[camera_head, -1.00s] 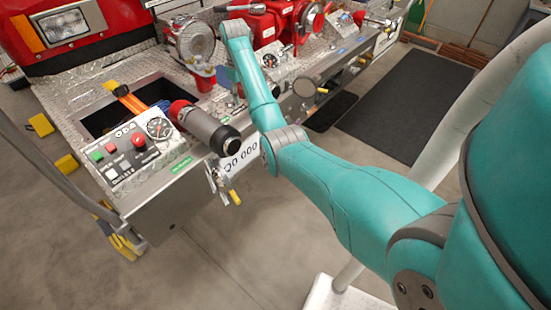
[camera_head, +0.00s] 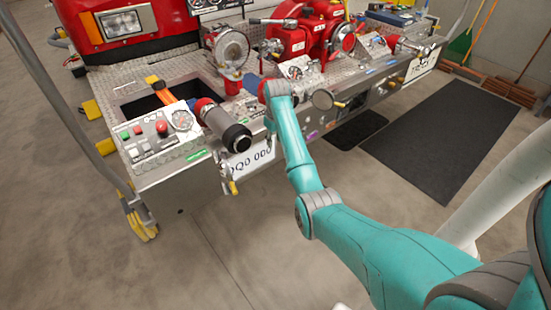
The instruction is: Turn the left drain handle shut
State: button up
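A second yellow-tipped handle (camera_head: 340,104) sits further right, by a round metal cap (camera_head: 323,99). My teal arm reaches up from the lower right, and its wrist is over the bumper's front edge, right of the left handle and apart from it in the picture.
A black-and-grey hose nozzle (camera_head: 227,131) juts over the bumper edge above the left handle. A control panel (camera_head: 160,135) with buttons and a gauge lies left. The red pump (camera_head: 295,38) stands behind. The floor in front is clear, with a dark mat (camera_head: 430,140) right.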

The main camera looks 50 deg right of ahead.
jog(key=s+a+f, duration=0.1)
jog(key=a+f, duration=0.2)
jog(key=f, duration=0.2)
jog(key=shift+a+f+t, duration=0.2)
jog(key=shift+a+t, duration=0.1)
jog(key=shift+o, duration=0.2)
